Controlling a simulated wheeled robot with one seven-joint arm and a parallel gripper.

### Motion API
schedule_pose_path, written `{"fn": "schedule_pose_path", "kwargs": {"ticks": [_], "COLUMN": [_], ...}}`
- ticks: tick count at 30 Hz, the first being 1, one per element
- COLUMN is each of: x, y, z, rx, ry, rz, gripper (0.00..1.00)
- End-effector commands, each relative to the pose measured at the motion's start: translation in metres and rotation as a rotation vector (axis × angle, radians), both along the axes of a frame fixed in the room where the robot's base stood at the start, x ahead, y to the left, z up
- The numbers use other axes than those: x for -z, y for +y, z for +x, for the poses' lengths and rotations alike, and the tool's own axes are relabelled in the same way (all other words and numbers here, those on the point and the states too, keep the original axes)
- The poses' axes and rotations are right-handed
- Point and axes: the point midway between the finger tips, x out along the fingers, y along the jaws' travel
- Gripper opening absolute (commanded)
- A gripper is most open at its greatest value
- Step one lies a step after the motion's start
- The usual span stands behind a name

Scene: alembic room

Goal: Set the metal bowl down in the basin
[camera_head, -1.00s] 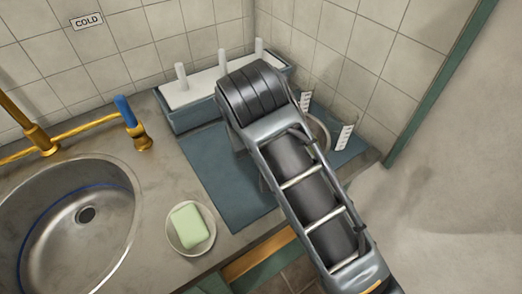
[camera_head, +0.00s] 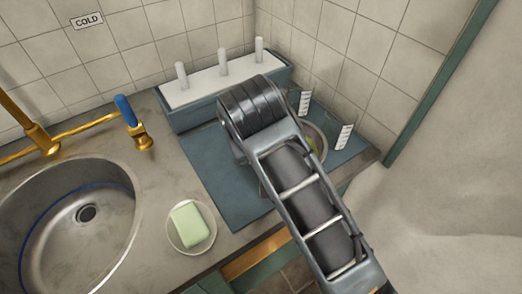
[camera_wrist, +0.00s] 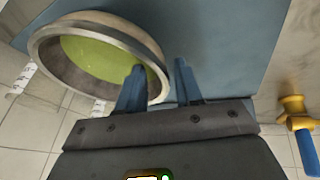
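The metal bowl (camera_wrist: 154,67) holds something yellow-green and stands on the blue mat in the wrist view. In the head view the bowl (camera_head: 322,139) is mostly hidden behind my arm. My gripper (camera_wrist: 161,66) is open, with its two blue fingers apart. The left finger overlaps the bowl's inside and the right one shows outside it, with the rim between them. I cannot tell whether either finger touches the bowl. The round metal basin (camera_head: 105,248) is at the left of the head view, empty, with a drain in its floor.
A soap dish (camera_head: 207,243) with green soap (camera_head: 188,224) lies between basin and mat (camera_head: 225,190). A pegged rack (camera_head: 190,117) stands behind the mat. Two marked glass beakers (camera_head: 345,137) stand by the wall. A brass tap (camera_head: 140,135) with blue handle is beside the basin.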

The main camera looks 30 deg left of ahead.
Motion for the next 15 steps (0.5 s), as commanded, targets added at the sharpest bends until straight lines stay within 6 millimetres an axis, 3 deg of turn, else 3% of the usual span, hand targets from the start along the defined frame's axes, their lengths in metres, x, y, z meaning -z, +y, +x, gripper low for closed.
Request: {"fn": "schedule_pose_path", "kwargs": {"ticks": [15], "x": [-0.084], "y": [-0.016], "z": [-0.033], "rx": [-0.001], "ry": [-0.001], "rz": [0.003], "gripper": [0.35]}}
